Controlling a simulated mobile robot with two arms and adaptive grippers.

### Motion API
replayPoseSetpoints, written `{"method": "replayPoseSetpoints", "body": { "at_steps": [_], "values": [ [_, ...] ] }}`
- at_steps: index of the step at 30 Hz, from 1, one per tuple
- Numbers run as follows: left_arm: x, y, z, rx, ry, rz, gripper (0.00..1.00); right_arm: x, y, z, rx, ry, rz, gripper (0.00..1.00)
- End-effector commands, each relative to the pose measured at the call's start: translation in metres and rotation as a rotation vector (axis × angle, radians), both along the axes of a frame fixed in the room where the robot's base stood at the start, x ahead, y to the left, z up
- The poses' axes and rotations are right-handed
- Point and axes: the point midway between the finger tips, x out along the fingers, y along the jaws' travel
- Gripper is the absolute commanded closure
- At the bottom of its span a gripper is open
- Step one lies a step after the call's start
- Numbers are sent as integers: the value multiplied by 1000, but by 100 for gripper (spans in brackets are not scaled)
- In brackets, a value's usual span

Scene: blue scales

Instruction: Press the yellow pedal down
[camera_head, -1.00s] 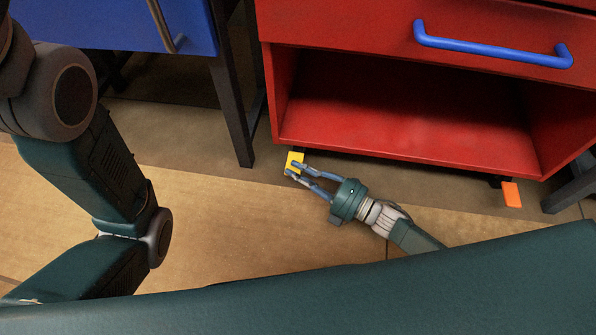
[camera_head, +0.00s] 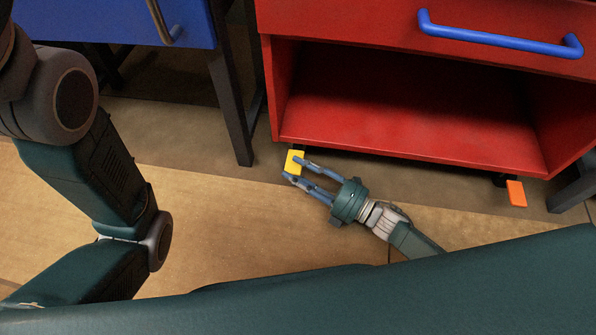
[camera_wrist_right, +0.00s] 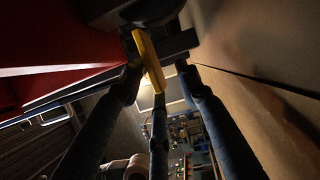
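The yellow pedal (camera_head: 294,161) is a small flat plate low at the left front corner of the red cabinet. My right gripper (camera_head: 294,170) reaches it from the lower right with its fingers apart. The fingertips are right at the pedal's lower part; I cannot tell whether they touch it. In the right wrist view the pedal (camera_wrist_right: 148,58) is a tilted yellow bar between the spread fingers (camera_wrist_right: 157,80). Nothing is visibly clamped. My left arm shows on the left, but its gripper is out of view.
The red cabinet (camera_head: 400,150) has an open shelf and a blue-handled drawer (camera_head: 500,42). An orange pedal (camera_head: 516,193) sits at its right corner. A dark table leg (camera_head: 232,110) under the blue drawer (camera_head: 120,20) stands left of the yellow pedal. The wooden floor (camera_head: 220,220) is clear.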

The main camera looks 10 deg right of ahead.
Motion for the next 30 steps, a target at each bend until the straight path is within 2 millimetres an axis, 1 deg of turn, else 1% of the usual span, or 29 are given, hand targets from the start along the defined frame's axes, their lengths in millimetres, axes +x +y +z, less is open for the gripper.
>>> {"method": "replayPoseSetpoints", "body": {
  "at_steps": [7,10,14,18,24,30],
  "values": [
    [0,1,1,-1,-1,0,60,-1,-1,-1,-2,1,0,67],
    [0,1,1,-1,-1,0,60,-6,-8,-2,-2,2,-1,67],
    [0,0,0,-1,-2,-1,60,-21,-25,-4,-4,3,-1,67],
    [-1,0,0,0,-2,0,60,-41,-48,-5,-5,4,-1,67],
    [-1,0,0,0,-2,0,60,-65,-77,-6,-2,2,0,67],
    [-1,0,0,0,-2,0,60,-76,-90,-6,-1,1,0,67]
  ]
}}
